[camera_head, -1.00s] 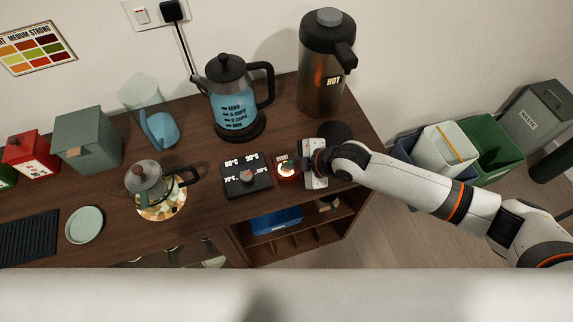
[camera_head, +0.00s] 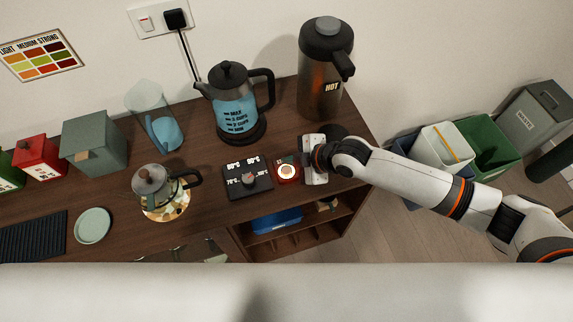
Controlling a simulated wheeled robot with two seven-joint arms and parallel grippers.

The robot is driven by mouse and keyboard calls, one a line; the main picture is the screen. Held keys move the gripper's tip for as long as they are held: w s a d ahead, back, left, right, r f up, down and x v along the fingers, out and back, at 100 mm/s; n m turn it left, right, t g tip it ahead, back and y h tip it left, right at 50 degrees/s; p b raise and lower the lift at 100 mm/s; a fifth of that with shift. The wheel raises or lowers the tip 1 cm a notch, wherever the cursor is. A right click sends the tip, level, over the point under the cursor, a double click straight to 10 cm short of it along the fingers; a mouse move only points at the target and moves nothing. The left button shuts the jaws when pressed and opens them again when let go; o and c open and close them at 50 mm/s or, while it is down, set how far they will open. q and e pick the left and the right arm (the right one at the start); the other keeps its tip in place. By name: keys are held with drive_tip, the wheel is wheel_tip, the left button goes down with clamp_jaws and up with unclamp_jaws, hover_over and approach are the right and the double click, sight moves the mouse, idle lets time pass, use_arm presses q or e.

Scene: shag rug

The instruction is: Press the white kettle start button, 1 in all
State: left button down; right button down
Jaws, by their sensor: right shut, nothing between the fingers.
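The start button (camera_head: 287,172) is a round white cap on a small red base on the brown counter, just right of the black temperature dial panel (camera_head: 247,179). My right gripper (camera_head: 306,161) is shut and empty, close to the right of the button. Its fingertips are hard to make out, and I cannot tell whether they touch the button base. The glass kettle (camera_head: 236,112) with blue water and a black lid stands behind the dial panel. My left gripper is not in view.
A steel HOT flask (camera_head: 323,75) stands behind my right gripper. A small glass pot (camera_head: 153,184) and a pale green plate (camera_head: 93,225) are to the left. Bins (camera_head: 489,143) stand on the floor at the right. Open shelves lie below the counter front.

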sight(291, 173)
drive_tip(key=shift+r+p, duration=1.05)
drive_tip(key=shift+r, duration=0.55)
drive_tip(key=shift+f, duration=0.1)
